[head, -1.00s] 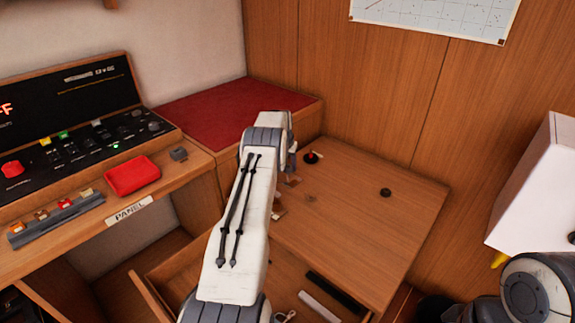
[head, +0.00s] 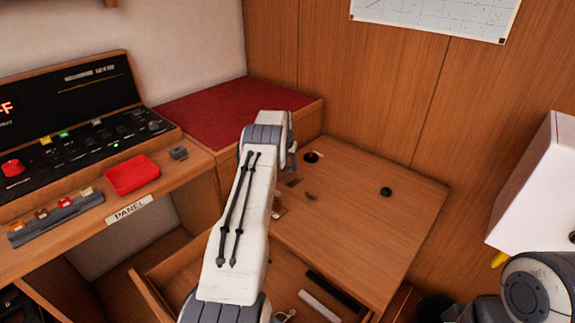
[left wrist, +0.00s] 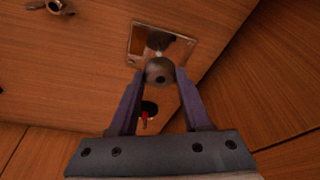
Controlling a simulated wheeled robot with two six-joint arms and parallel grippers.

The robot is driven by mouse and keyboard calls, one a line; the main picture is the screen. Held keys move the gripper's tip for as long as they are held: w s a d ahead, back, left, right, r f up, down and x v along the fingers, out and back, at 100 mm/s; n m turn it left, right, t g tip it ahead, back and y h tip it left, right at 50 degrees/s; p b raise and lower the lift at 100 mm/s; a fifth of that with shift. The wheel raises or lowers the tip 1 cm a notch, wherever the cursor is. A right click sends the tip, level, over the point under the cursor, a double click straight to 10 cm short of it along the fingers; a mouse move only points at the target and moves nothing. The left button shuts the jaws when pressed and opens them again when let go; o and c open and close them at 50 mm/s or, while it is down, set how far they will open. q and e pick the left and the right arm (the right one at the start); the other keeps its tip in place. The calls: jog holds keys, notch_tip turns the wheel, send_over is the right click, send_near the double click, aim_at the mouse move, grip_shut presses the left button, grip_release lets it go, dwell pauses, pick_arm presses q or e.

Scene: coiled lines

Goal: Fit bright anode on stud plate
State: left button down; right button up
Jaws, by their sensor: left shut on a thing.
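The stud plate (left wrist: 178,48), a shiny rectangular plate, lies on the wooden board just beyond the anode in the left wrist view. The anode overlaps the plate's near edge there; I cannot tell whether they touch. My right gripper is not in view.
A small wing-shaped metal part (left wrist: 50,6) lies on the board (head: 360,240). A black round piece with red (head: 311,157) and a black knob (head: 386,191) are also there. An open drawer (head: 150,300) is below, and a control panel (head: 80,140) stands at left.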

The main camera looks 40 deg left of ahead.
aim_at(288, 172)
pick_arm(q)
jog(key=shift+f+b, duration=1.2)
jog(key=shift+f, duration=0.6)
jog(key=shift+c, duration=1.4)
grip_release()
jog(key=shift+r+p, duration=1.75)
jog(key=shift+r, duration=1.25)
